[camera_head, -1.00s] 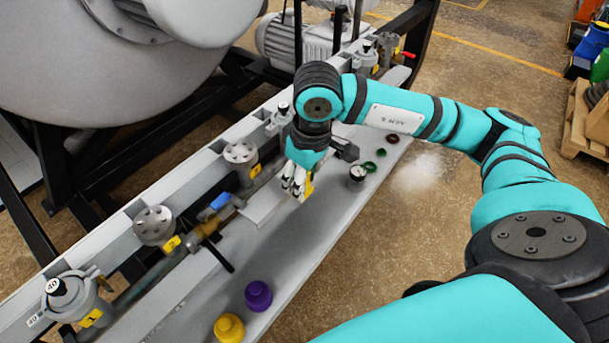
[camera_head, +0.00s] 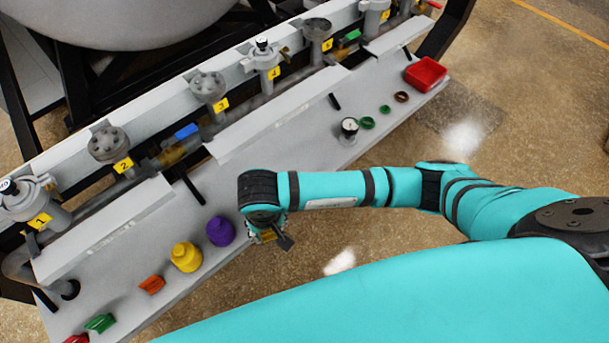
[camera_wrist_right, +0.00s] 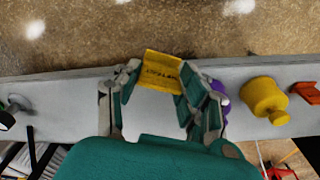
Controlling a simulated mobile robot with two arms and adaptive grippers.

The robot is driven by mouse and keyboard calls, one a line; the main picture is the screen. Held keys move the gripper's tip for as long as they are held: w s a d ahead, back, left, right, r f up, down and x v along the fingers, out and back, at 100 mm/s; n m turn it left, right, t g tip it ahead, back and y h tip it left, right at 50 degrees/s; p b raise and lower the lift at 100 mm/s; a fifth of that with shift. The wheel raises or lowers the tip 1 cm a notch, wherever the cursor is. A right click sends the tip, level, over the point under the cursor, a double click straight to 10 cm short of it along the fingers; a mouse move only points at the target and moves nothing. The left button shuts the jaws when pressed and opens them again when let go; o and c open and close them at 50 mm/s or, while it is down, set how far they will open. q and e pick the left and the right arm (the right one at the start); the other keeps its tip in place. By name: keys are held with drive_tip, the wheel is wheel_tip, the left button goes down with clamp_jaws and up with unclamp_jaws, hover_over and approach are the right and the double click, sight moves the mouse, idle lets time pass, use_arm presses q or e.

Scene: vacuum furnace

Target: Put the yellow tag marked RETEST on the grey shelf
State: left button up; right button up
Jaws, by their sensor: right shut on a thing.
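My right gripper (camera_head: 266,232) is by the front edge of the grey shelf (camera_head: 300,158), just right of the purple knob-shaped part. In the right wrist view, the right gripper (camera_wrist_right: 160,78) is shut on the yellow tag (camera_wrist_right: 163,70), which has dark lettering that looks upside down and hard to read. The grey shelf (camera_wrist_right: 60,98) runs across behind it in that view. In the head view my wrist hides most of the tag, and I cannot tell its height above the shelf. My left gripper is not in view.
On the shelf stand a purple part (camera_head: 220,232), a yellow part (camera_head: 186,257), an orange piece (camera_head: 152,284) and a green piece (camera_head: 100,322). A gauge (camera_head: 349,127), rings and a red tray (camera_head: 426,73) are farther right. The shelf's middle is clear. Valves and pipes line the back.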

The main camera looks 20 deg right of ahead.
drive_tip(key=w+d+b, duration=0.1)
drive_tip(key=w+d, duration=0.1)
drive_tip(key=w, duration=0.2)
drive_tip(key=w+d+f, duration=0.1)
drive_tip(key=w+d, duration=0.1)
drive_tip(key=w, duration=0.1)
drive_tip(key=w+d+b, duration=0.1)
drive_tip(key=w+d, duration=0.1)
drive_tip(key=w, duration=0.2)
drive_tip(key=shift+w+d+f+b, duration=0.25)
drive_tip(key=shift+w+f+b, duration=0.05)
drive_tip(key=shift+w, duration=0.05)
drive_tip(key=shift+w+d, duration=0.3)
drive_tip(key=shift+w, duration=0.3)
drive_tip(key=f, duration=0.1)
drive_tip(key=f+b, duration=0.2)
drive_tip(key=shift+w+d+f, duration=0.2)
drive_tip(key=shift+w, duration=0.05)
drive_tip(key=shift+f+b, duration=0.15)
drive_tip(key=shift+b, duration=0.15)
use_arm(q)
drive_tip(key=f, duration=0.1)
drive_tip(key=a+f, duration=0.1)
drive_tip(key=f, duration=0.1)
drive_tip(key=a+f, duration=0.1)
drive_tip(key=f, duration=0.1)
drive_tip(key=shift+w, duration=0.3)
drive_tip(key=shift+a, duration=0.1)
